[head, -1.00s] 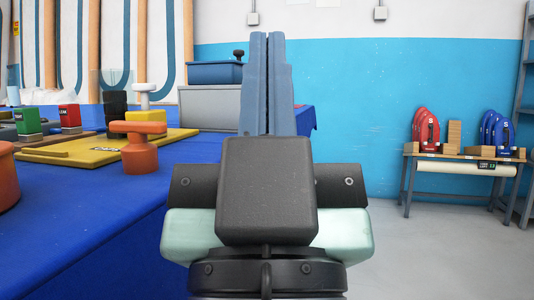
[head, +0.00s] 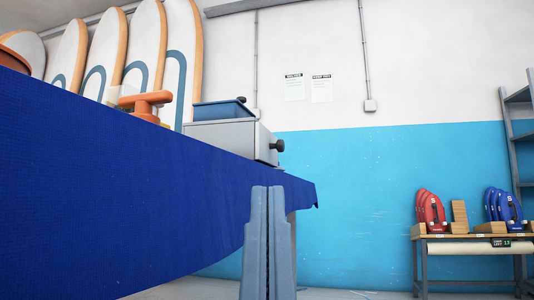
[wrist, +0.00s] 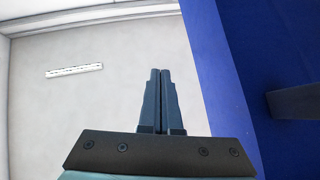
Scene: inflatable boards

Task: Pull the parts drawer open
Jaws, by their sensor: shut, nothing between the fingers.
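The parts drawer's grey cabinet (head: 220,138) stands on the far end of the blue-covered table. A dark round knob (head: 277,146) sticks out from its right-hand side, and the drawer looks shut. My gripper (head: 267,190) points up at the bottom of the head view, its fingers together and empty. Its tips appear below the knob in the picture and apart from it. In the wrist view my gripper (wrist: 160,72) is also closed, with nothing between the fingers; neither cabinet nor knob shows there.
The blue table (head: 130,210) fills the left, its edge running close to my gripper. A blue tray (head: 222,111) sits on the cabinet. An orange clamp-like part (head: 147,104) stands nearer. A low bench (head: 470,237) stands far right. Floor right of the table looks clear.

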